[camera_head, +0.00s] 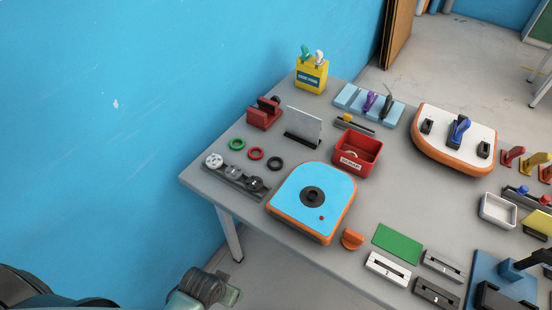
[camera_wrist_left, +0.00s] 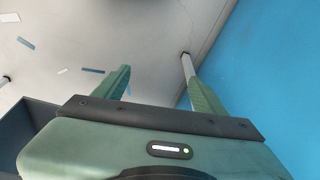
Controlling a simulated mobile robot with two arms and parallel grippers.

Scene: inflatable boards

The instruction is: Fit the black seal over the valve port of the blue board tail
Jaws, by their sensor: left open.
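The black seal (camera_head: 269,164) is a small ring lying flat on the grey table, right of a red ring (camera_head: 256,153) and a green ring (camera_head: 237,144). The board tail (camera_head: 296,198) has a blue top and orange sides and lies near the table's front edge. Its round dark valve port (camera_head: 312,196) is in the middle of the top, apart from the seal. My left gripper (camera_head: 232,294) is low in front of the table, away from the seal. In the left wrist view its green fingers (camera_wrist_left: 160,85) are apart with nothing between them. My right gripper is out of view.
A dark rack (camera_head: 236,178) with several round caps stands left of the board. A red bin (camera_head: 357,153), an upright grey plate (camera_head: 304,127) and an orange piece (camera_head: 352,239) are nearby. A white-topped board (camera_head: 455,137) lies farther right. A blue wall borders the left.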

